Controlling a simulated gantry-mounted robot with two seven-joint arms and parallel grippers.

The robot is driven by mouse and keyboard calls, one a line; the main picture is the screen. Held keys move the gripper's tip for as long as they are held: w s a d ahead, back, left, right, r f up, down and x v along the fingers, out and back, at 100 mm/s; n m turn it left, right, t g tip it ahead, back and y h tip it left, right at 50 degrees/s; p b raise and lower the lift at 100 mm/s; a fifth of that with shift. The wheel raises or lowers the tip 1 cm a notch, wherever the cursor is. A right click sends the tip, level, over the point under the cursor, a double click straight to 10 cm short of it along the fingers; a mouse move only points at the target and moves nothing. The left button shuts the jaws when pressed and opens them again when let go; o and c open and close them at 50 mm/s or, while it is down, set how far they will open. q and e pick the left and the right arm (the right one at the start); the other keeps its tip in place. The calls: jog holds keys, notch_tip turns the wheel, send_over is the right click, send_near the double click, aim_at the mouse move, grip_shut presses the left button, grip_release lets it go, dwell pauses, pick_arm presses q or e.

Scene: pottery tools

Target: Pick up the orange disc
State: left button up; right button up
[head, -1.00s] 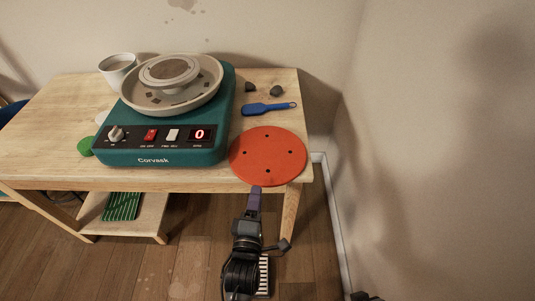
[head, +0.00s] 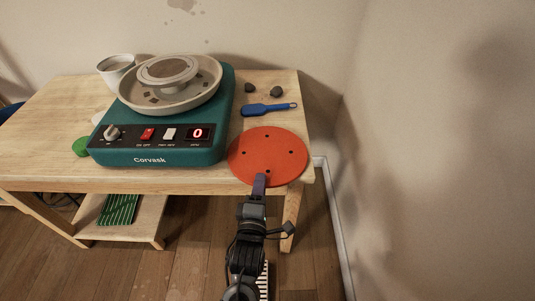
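The orange disc (head: 268,150) is flat and round with several small dark holes. It lies at the front right corner of the wooden table, and its front rim reaches past the table's front edge. My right gripper is not in view.
A teal pottery wheel (head: 160,145) stands just left of the disc. A blue-handled tool (head: 268,109) and two dark lumps (head: 276,91) lie behind it. A white cup (head: 115,70) is at the back left. A wall is close on the right.

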pick_arm(q)
grip_shut()
jog(key=shift+r, duration=0.1)
notch_tip(320, 180, up, 18)
jog(key=p, duration=0.8)
